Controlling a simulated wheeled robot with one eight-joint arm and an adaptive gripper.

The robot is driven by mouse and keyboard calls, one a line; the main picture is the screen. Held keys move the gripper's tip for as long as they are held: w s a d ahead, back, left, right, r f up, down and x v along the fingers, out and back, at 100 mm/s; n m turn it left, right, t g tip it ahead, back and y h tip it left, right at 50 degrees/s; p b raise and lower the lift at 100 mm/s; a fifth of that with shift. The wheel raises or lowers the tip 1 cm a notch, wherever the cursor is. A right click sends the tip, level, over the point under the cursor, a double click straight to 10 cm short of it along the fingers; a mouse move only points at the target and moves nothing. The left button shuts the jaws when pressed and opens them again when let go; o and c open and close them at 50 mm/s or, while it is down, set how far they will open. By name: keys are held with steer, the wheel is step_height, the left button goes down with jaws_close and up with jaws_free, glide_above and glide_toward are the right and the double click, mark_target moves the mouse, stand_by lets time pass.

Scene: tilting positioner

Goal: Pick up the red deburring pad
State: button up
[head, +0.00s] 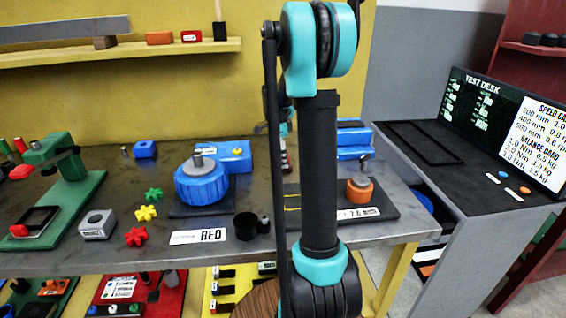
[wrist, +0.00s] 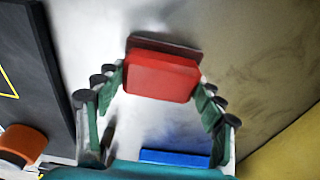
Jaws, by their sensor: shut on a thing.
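The red deburring pad (wrist: 160,78) is a red block with a thin dark layer along its far edge, in the upper middle of the wrist view. My gripper (wrist: 161,88) has its green fingers on both sides of the pad and is shut on it. Whether the pad touches the grey metal surface below is unclear. In the head view my dark arm with teal joints stands in front of the bench (head: 130,262) and hides the pad and most of my gripper.
A blue block (wrist: 175,158) lies near my gripper's base in the wrist view. An orange cylinder (wrist: 20,145) and dark plate (wrist: 35,60) are at left. The bench also holds a blue round fixture (head: 202,185), a green press (head: 65,185) and small gears. A test desk (head: 470,165) stands right.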

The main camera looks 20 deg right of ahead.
steer(key=shift+c, duration=1.2)
steer(key=shift+r, duration=0.15)
step_height(320, 180, up, 20)
